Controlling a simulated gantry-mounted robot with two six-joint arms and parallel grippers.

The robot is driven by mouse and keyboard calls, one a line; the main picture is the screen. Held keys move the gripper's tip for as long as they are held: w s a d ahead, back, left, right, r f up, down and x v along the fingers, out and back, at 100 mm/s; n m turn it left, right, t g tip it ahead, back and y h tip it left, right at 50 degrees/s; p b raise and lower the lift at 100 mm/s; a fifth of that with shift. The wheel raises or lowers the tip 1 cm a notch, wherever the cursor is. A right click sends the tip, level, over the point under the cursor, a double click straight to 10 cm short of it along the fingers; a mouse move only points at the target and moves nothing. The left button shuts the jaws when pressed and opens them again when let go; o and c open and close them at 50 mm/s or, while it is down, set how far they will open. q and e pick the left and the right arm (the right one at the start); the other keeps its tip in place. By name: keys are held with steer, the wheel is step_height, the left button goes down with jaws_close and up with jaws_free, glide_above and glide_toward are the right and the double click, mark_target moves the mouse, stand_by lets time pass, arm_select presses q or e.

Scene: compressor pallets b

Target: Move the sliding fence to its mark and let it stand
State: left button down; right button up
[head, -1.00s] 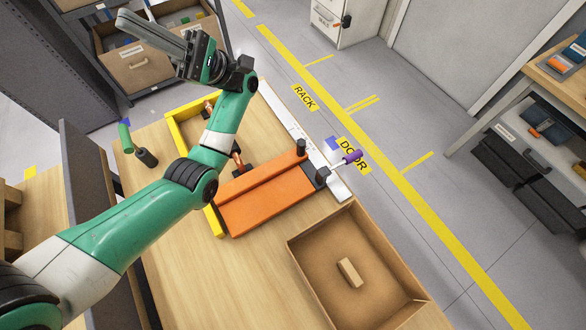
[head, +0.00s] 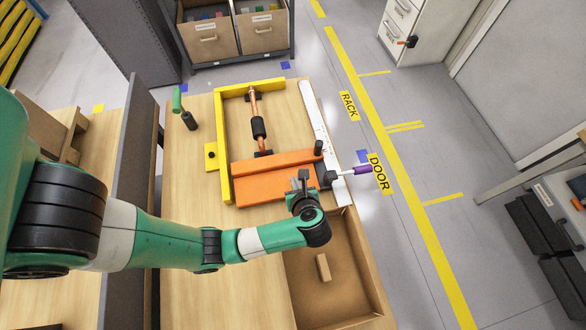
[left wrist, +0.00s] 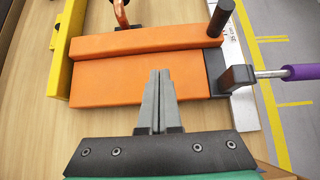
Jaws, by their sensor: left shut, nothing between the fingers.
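The orange sliding fence (head: 262,190) lies across the bench with its right end at a white scale strip (head: 313,115). It also shows in the left wrist view (left wrist: 105,82). A black post (head: 319,148) stands at its right end, beside a black block with a purple-handled lever (head: 362,170). My left gripper (head: 303,177) is shut and empty, over or close above the fence's near right part; contact cannot be told. In the left wrist view its fingertips (left wrist: 159,73) point at the fence's flat plate. The target mark is too small to make out. My right gripper is not in view.
A yellow frame (head: 223,140) borders the left and far sides. An orange rod with a black sleeve (head: 258,127) lies beyond the fence. A green-handled tool (head: 177,100) stands left. An open box (head: 371,275) holding a small wooden block (head: 323,267) is nearer.

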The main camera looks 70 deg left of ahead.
mark_target(288, 165)
arm_select(q)
steer(key=b+x, duration=0.2)
steer(key=x, duration=0.7)
steer(key=shift+a+f, duration=0.15)
steer(key=shift+f, duration=0.1)
steer(key=shift+a+f, duration=0.1)
steer(key=shift+a, duration=0.05)
steer(key=shift+w, duration=0.1)
steer(key=shift+a, duration=0.1)
steer(key=shift+a, duration=0.45)
